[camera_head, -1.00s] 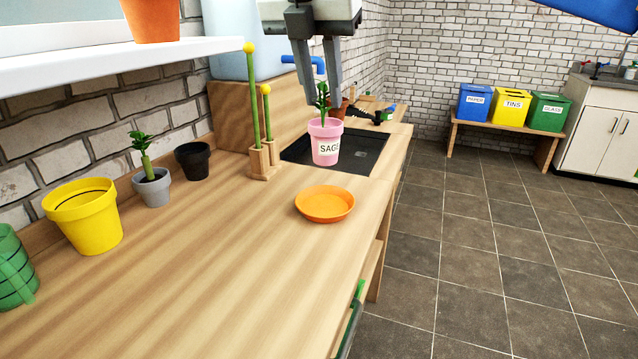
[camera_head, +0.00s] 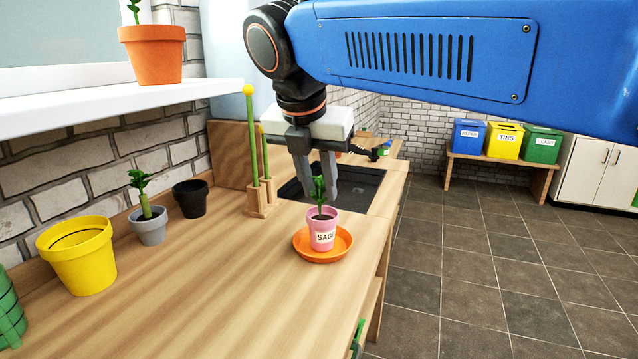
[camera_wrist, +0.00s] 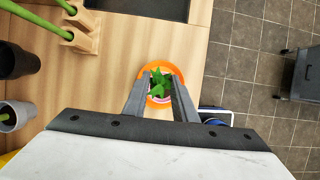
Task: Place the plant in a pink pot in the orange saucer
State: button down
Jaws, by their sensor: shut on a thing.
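The plant in a pink pot (camera_head: 322,234) is upright, with its label facing the head camera. It stands over the inside of the orange saucer (camera_head: 346,244), within its rim; I cannot tell if its base touches the bottom. My gripper (camera_head: 320,202) points down and is shut on the plant, its fingers on either side of the green stem and leaves. In the wrist view the leaves (camera_wrist: 158,88) show between the fingers, with the saucer (camera_wrist: 160,66) around them. The lower pot is hidden there.
A black pot (camera_head: 191,200), a grey pot with a plant (camera_head: 150,228) and a yellow pot (camera_head: 80,262) line the wall. A dark sink (camera_head: 355,188) lies behind. The front worktop is clear.

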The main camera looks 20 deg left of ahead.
jog(key=shift+f, duration=0.1)
jog(key=c, duration=1.4)
grip_release()
jog(key=shift+c, duration=0.2)
jog(key=v, duration=1.2)
jog(key=shift+w, duration=0.1)
